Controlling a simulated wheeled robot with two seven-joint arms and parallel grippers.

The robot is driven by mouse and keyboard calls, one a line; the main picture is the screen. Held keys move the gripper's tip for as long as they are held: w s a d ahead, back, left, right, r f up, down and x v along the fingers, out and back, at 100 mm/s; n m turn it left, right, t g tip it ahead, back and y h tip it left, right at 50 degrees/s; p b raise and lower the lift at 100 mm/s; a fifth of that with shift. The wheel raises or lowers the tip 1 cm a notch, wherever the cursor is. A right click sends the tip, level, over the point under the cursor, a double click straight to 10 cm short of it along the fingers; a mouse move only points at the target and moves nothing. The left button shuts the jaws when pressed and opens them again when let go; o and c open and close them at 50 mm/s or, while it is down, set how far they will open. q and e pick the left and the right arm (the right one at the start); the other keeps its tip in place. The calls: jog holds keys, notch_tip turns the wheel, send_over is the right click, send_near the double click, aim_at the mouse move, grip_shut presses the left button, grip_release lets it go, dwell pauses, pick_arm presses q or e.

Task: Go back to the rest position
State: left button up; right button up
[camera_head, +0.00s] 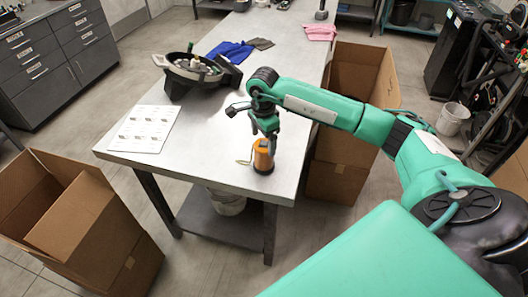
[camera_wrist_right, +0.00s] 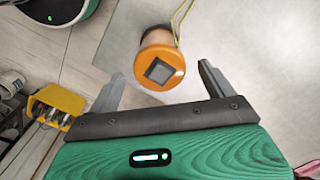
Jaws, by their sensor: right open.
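My right gripper (camera_head: 262,128) is over the near end of the metal table (camera_head: 210,150), above an orange cylindrical object (camera_head: 263,157) that stands there. In the right wrist view, the right gripper (camera_wrist_right: 165,88) is open, with its two fingers wide apart. The orange object (camera_wrist_right: 160,66) shows between and beyond the fingers, with a dark square on its end and a thin yellow-green cord. I cannot tell from these views how far the fingertips are from it. My left gripper is not in view.
A dark seed meter-like unit (camera_head: 195,70) and a printed sheet (camera_head: 144,128) lie on the table's left part. Blue (camera_head: 230,52) and pink (camera_head: 320,32) cloths lie farther back. Open cardboard boxes stand left (camera_head: 85,215) and right (camera_head: 340,150) of the table.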

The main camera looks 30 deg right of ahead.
notch_tip(320, 180, up, 8)
jog(key=b, duration=0.1)
jog(key=shift+r+b, duration=0.2)
jog(key=shift+b, duration=0.1)
